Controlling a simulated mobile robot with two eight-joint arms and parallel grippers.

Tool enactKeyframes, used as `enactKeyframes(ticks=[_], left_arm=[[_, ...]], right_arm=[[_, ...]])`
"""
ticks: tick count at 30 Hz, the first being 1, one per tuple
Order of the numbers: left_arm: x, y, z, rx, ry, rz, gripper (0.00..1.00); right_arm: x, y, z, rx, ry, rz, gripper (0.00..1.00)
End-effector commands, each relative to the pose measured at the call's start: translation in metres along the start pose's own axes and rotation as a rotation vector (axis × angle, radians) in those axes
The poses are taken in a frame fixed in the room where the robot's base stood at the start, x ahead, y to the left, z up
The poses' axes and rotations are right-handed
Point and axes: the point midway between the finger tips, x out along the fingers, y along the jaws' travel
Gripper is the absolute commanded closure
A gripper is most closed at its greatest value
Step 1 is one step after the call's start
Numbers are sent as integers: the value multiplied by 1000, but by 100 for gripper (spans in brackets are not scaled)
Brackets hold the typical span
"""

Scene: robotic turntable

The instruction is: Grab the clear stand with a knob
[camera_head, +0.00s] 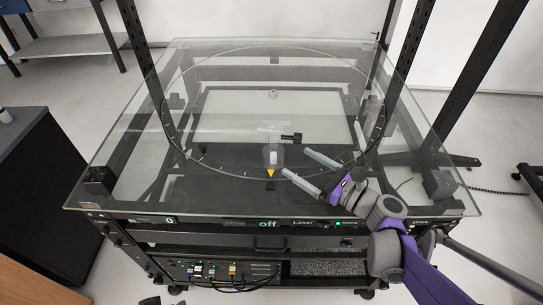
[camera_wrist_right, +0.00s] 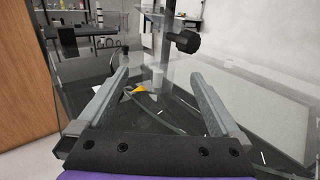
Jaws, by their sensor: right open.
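The clear stand (camera_head: 265,154) is upright on the glass turntable top, near its middle front. Its black knob (camera_head: 292,137) sticks out to the right near the top. In the right wrist view the clear stand (camera_wrist_right: 158,55) rises ahead between the fingers, with the knob (camera_wrist_right: 187,41) at its upper right. My right gripper (camera_head: 296,162) is open and empty, low over the glass just right of the stand. Its fingers point toward the stand and look apart from it. The stand's faint edges are hard to make out against the glass. My left gripper is not in view.
A yellow pointer (camera_head: 270,173) sits at the stand's foot, with a small white cylinder (camera_head: 273,157) by the stand. The glass top (camera_head: 120,165) has dark posts (camera_head: 143,55) at its sides. The glass left of the stand is clear.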

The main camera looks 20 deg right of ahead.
Motion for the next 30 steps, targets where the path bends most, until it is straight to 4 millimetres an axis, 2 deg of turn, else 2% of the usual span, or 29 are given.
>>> enactKeyframes(ticks=[1,3,6,13,21,30], left_arm=[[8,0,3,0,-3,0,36],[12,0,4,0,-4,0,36],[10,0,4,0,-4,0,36],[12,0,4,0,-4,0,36],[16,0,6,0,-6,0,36],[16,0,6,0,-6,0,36]], right_arm=[[1,0,-15,1,1,0,0],[3,0,-24,0,1,2,0],[18,1,-20,-2,1,4,0],[35,1,-19,-2,1,4,0],[72,1,-19,-2,1,3,0],[75,0,-18,-3,1,0,2]])
